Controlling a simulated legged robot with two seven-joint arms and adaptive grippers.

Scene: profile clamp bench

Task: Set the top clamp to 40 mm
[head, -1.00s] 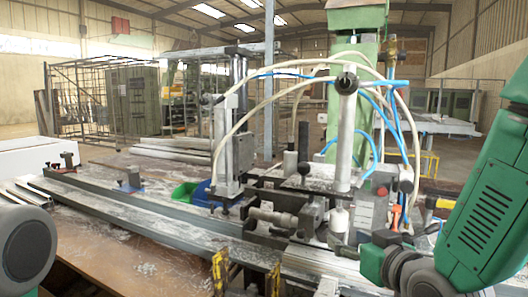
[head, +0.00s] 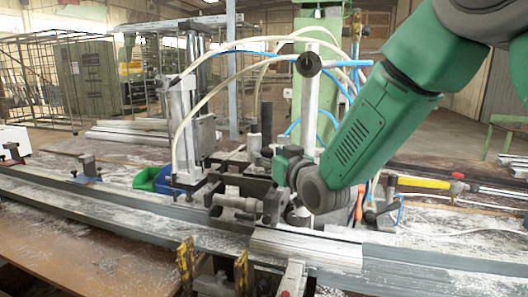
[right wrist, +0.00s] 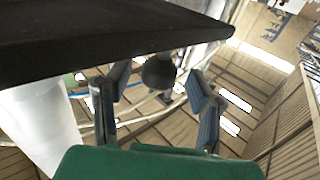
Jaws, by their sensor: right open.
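The clamp unit (head: 240,200) of dark blocks and silver cylinders sits on the bench rail. A silver upright post (head: 310,105) with a black round cap rises behind it. I cannot tell which part is the top clamp, and no 40 mm scale is readable. My right gripper (head: 282,166) is at the clamp unit, in front of the post, its fingers small and partly hidden. In the right wrist view its two fingers (right wrist: 158,78) stand apart, with a black ball knob (right wrist: 160,71) seen in the gap, not visibly gripped. My left gripper is out of view.
A dark slab (right wrist: 110,30) crosses close above the fingers, and a pale cylinder (right wrist: 40,120) stands beside them. White and blue hoses (head: 215,95) loop around the unit. A yellow-handled tool (head: 423,183) lies right. Long metal profiles (head: 100,205) run along the front.

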